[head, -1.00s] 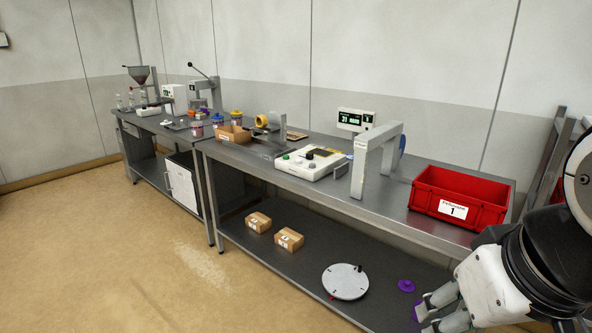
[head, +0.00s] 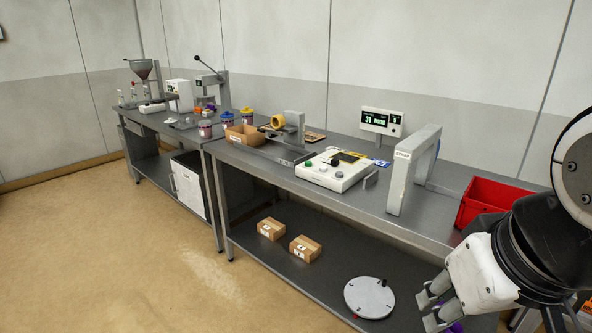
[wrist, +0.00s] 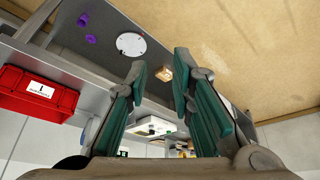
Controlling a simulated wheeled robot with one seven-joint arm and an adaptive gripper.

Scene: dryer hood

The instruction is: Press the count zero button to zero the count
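A white counter display (head: 381,122) with green digits, seemingly 31, stands at the back of the near bench; I cannot make out a count zero button on it. A white control box (head: 335,169) lies in front of it, with a green button (head: 308,163) at its left, a grey round knob or button, and a dark top panel. The control box also shows in the wrist view (wrist: 152,127). My gripper (head: 430,309) is at the lower right, in front of the bench, empty and apart from both. In the wrist view its fingers (wrist: 160,66) are spread open.
A grey arch (head: 400,178) stands right of the control box, with a red bin (head: 482,202) beyond it. The lower shelf holds two cartons and a white disc (head: 370,297). Floor at left is clear.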

